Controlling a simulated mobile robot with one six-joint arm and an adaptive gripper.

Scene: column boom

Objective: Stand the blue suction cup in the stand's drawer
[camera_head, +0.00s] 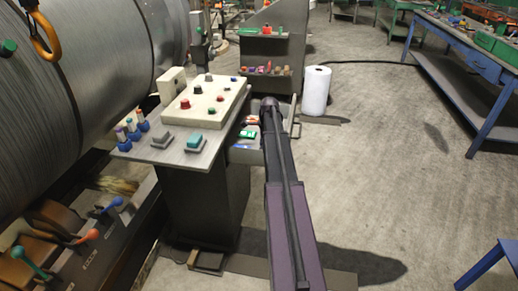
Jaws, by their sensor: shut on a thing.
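The stand (200,205) is a dark pedestal with a grey top, left of centre. Its drawer (294,109) is pulled out on the right side, with its light grey walls showing on both sides of my arm. A teal item (247,134) and small pale and pinkish pieces are in or beside the drawer. My dark purple arm reaches forward from the bottom edge, and its far end is over the drawer. My gripper is hidden behind the arm's end. I cannot make out the blue suction cup; it may be hidden there too.
A cream button box (205,108) and blue-based tools (132,131) are on the stand's top. A large drum (90,75) fills the left. A white roll (316,90) stands beyond the drawer. A blue workbench (465,60) is at right. Floor right of my arm is clear.

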